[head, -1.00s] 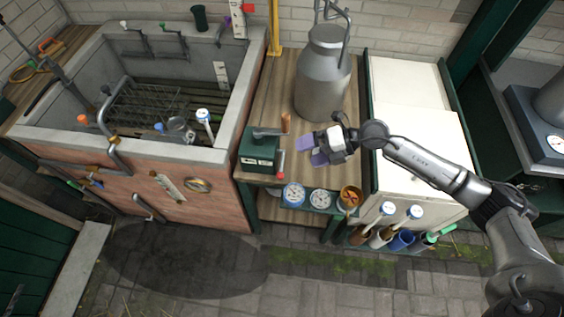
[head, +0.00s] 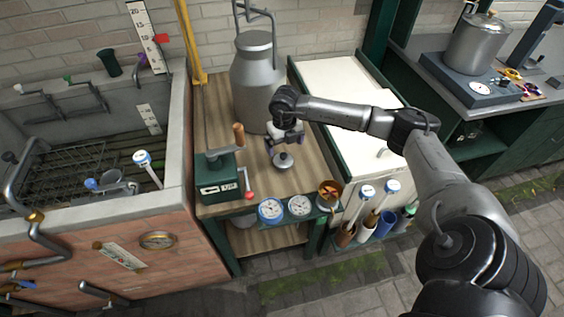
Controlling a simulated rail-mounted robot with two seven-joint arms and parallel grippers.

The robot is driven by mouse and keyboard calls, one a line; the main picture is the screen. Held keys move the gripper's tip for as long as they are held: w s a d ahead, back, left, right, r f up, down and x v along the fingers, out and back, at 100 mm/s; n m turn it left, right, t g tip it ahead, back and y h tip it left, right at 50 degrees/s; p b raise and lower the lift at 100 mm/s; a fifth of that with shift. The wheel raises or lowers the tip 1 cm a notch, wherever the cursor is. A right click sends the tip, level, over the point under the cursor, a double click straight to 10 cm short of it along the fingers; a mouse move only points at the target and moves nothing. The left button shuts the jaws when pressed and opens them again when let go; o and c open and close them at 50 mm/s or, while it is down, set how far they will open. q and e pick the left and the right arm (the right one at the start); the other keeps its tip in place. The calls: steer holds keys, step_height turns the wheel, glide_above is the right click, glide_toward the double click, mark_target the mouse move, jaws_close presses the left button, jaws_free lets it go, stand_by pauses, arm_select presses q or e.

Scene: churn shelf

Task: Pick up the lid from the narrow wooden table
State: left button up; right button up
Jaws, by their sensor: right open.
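The lid (head: 283,161) is a small grey metal disc with a dark knob on top. It lies on the narrow wooden table (head: 214,112), in front of the tall metal churn (head: 257,85). My right gripper (head: 284,144) is open just behind and above the lid, its fingers spread and pointing down. I cannot tell whether a finger touches the lid. My left gripper is not in view.
A green box with a crank (head: 217,178) stands left of the lid. Gauges (head: 271,209) and a copper-coloured cup (head: 329,192) line the table's front edge. A white-topped cabinet (head: 345,80) is on the right, a brick-sided sink (head: 150,205) on the left.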

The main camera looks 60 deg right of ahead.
mark_target(283, 154)
steer(key=shift+w+f+b, duration=0.1)
steer(key=shift+f+b, duration=0.2)
steer(key=shift+f, duration=1.4)
step_height(283, 154, down, 4)
steer(key=shift+w+a+f+b, duration=0.1)
steer(key=shift+a+b, duration=0.05)
steer(key=shift+b, duration=0.35)
steer(key=shift+f, duration=0.1)
steer(key=shift+c, duration=0.5)
steer(key=c, duration=0.9)
